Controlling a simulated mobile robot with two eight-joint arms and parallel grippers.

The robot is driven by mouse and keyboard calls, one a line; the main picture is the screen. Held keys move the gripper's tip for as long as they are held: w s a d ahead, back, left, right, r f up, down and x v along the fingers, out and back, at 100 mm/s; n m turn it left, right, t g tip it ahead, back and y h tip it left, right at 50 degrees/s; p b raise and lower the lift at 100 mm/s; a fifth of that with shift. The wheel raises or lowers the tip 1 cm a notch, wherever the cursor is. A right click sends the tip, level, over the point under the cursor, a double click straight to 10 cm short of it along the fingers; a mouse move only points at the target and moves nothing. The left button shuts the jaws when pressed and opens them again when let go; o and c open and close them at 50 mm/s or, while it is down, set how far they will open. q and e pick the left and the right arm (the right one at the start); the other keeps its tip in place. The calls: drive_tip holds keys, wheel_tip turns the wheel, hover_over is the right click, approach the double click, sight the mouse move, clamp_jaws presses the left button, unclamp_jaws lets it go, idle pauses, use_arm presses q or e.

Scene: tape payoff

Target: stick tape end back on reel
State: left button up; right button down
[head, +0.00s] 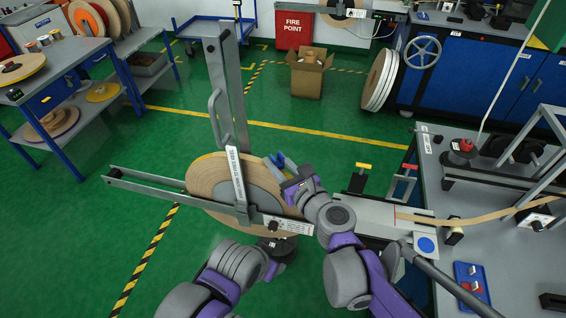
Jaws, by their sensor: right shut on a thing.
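The reel of tan tape (204,180) stands on a grey metal payoff frame (150,187), with a grey disc at its middle and a labelled grey bar across its face. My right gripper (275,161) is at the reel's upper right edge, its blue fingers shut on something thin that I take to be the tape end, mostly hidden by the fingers. My left arm comes in low; its dark wrist is just below the reel's lower right edge, and its fingers are hidden.
A grey bench (500,235) at right holds a tape guide with a tan strip (480,216) and a blue tray (471,284). A rack with reels (75,75) stands at left. A cardboard box (307,78) is behind. Green floor is open at left.

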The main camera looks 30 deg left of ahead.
drive_tip(key=shift+s+a+r+n+p, duration=0.1)
drive_tip(key=shift+a+r+n+p, duration=0.05)
drive_tip(key=shift+a+r+p, duration=0.3)
drive_tip(key=shift+s+a+r+n+p, duration=0.15)
drive_tip(key=shift+a+r+p, duration=0.2)
drive_tip(key=shift+r, duration=0.3)
drive_tip(key=r+p, duration=0.1)
drive_tip(key=d+r, duration=0.1)
drive_tip(key=shift+w+r+p, duration=0.1)
drive_tip(key=shift+r+p, duration=0.25)
drive_tip(key=shift+r, duration=0.05)
drive_tip(key=shift+w+a+r+p, duration=0.1)
drive_tip(key=shift+r+p, duration=0.25)
drive_tip(key=shift+r, duration=0.25)
use_arm(q)
drive_tip(key=r, duration=0.1)
drive_tip(key=w+r, duration=0.1)
drive_tip(key=r, duration=0.2)
drive_tip(key=shift+w+a+r, duration=0.25)
drive_tip(key=shift+a+r, duration=0.05)
drive_tip(key=shift+r, duration=0.05)
drive_tip(key=shift+s, duration=0.1)
drive_tip(key=shift+r, duration=0.1)
